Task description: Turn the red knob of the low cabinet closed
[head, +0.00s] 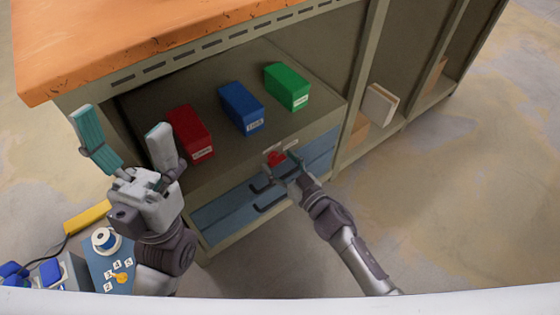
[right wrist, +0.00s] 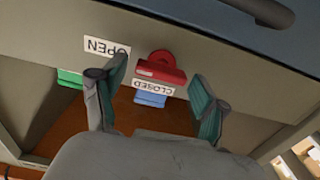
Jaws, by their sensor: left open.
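The red knob (head: 275,158) sits on the front edge of the low cabinet (head: 215,180), above the blue drawers. In the right wrist view the red knob (right wrist: 160,70) lies beside a CLOSED label (right wrist: 154,88) and an OPEN label (right wrist: 106,48). My right gripper (head: 284,168) is at the knob; in its wrist view the right gripper (right wrist: 158,98) is open, with a finger on each side and a gap to the knob. I cannot tell whether the knob is fully at CLOSED. My left gripper (head: 123,135) is open and empty, left of the cabinet opening.
Red (head: 190,132), blue (head: 241,108) and green (head: 287,86) boxes stand on the cabinet shelf. Blue drawers (head: 225,208) with dark handles lie below. A blue panel with number tags (head: 108,262) is at the lower left. The floor at right is clear.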

